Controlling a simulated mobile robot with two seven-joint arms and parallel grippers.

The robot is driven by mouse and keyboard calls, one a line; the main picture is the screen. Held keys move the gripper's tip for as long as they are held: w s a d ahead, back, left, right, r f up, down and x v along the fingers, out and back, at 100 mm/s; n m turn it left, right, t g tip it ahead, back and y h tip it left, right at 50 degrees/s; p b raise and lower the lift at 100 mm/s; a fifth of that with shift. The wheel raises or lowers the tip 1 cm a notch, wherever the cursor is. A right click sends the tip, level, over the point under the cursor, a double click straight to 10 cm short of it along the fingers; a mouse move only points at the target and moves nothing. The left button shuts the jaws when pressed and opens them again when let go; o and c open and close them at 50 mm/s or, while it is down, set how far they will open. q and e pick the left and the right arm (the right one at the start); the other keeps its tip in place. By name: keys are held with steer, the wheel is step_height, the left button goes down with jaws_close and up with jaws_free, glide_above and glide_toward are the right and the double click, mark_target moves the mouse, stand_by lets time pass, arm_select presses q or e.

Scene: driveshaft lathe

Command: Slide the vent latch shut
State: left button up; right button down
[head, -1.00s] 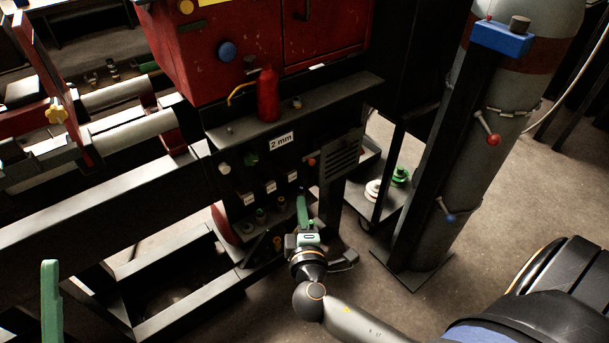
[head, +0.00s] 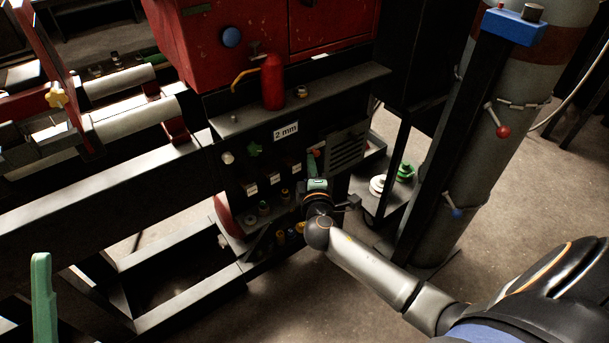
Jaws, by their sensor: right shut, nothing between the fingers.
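The vent (head: 347,150), a dark panel with horizontal slats, is on the front of the black machine cabinet, right of the "2 mm" label. In the earlier view a small red knob shows at the vent's left edge; now the gripper mostly covers that spot, and I cannot tell the latch's position. My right gripper (head: 312,162) is shut and empty, its green fingers pointing up at the panel just left of the slats. I cannot tell whether it touches the latch. Part of my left gripper (head: 41,265), a green finger, shows at the lower left, away from the vent.
A shelf edge (head: 345,85) with a red bottle (head: 272,82) juts out above the panel. Knobs and small labels sit left of the gripper. A black post and grey gas cylinder (head: 485,140) stand to the right. A low tray (head: 395,200) holds white and green parts.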

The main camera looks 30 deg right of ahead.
mark_target(322, 145)
steer(key=shift+w+d, duration=0.1)
steer(key=shift+d, duration=0.3)
steer(key=d, duration=0.3)
steer(key=shift+w+d, duration=0.15)
steer(key=shift+d, duration=0.15)
arm_select(q)
steer(key=shift+f, duration=0.1)
arm_select(e)
steer(key=shift+a, duration=0.1)
